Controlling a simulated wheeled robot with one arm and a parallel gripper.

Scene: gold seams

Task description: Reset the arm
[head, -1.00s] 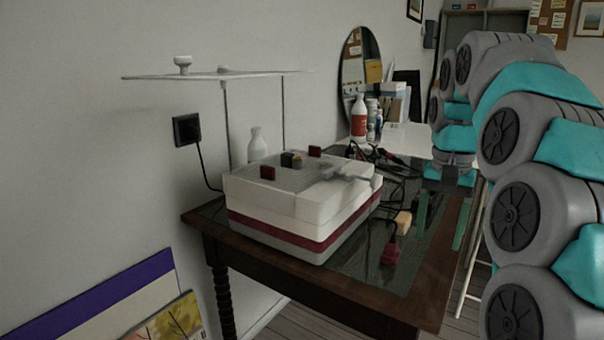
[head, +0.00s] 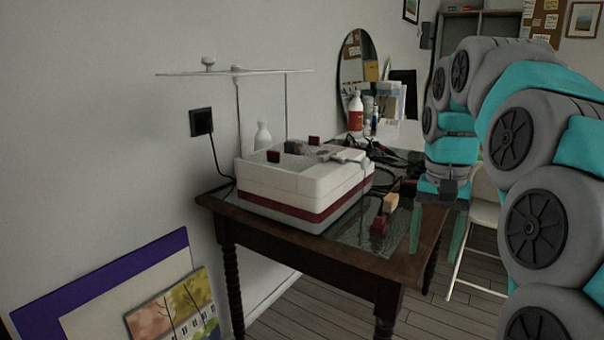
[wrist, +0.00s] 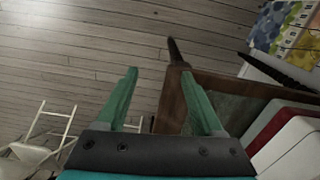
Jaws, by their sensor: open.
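In the wrist view the gripper (wrist: 165,100) shows both fingers spread, over the plank floor and the corner of the wooden table. In the head view the gripper is beside the table's right edge; its exact height over the edge is hard to tell.
The wooden table (head: 335,262) bears a white and red box (head: 300,195), cables and small blocks (head: 379,224). A white folding chair (head: 480,225) stands right of the table. Framed pictures (head: 180,310) lean on the left wall. Bare floor (wrist: 80,60) lies in front of the table.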

